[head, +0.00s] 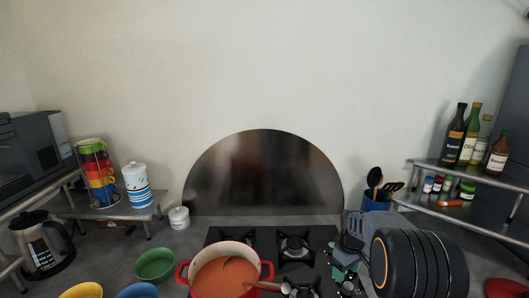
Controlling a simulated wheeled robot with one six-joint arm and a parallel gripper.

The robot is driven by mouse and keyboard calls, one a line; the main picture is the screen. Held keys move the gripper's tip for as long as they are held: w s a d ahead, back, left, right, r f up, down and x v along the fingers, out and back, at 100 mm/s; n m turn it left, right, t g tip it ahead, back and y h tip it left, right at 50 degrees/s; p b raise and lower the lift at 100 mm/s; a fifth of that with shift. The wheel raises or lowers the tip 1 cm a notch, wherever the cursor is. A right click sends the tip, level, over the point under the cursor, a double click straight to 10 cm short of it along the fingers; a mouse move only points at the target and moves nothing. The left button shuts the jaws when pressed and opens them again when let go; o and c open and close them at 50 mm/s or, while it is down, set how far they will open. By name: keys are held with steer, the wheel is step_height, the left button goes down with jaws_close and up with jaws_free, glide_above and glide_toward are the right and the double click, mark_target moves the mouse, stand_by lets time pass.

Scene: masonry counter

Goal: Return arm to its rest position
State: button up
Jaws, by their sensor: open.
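My arm comes in at the lower right, and its large black ribbed link covers part of the counter. My gripper (345,268) is at the left end of the arm, over the right side of the black stove (264,242). It is small and dark here, open, and I see nothing held in it. A red pot (186,279) of orange soup stands on the stove to the left of my gripper, with a ladle (262,285) leaning in it. My gripper and the pot are apart.
A blue utensil holder (376,205) stands behind my arm. A metal shelf (430,203) with bottles and jars is at the right. Green (154,265), yellow (82,291) and blue (138,291) bowls, a kettle (42,245) and a cup rack (97,175) are at the left. The air above the stove is clear.

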steer(key=s+a+r+m+t, duration=0.1)
steer(key=s+a+r+m, duration=0.1)
steer(key=s, duration=0.5)
steer(key=s+a+r+m+t, duration=0.2)
steer(key=s+a+r, duration=0.2)
steer(key=s+r, duration=0.3)
steer(key=s+a+r+m+t, duration=0.2)
steer(key=s+a+r, duration=0.1)
steer(key=s, duration=0.4)
steer(key=shift+s+a+r, duration=0.25)
steer(key=shift+a+r, duration=0.05)
steer(key=shift+r, duration=0.45)
jaws_close()
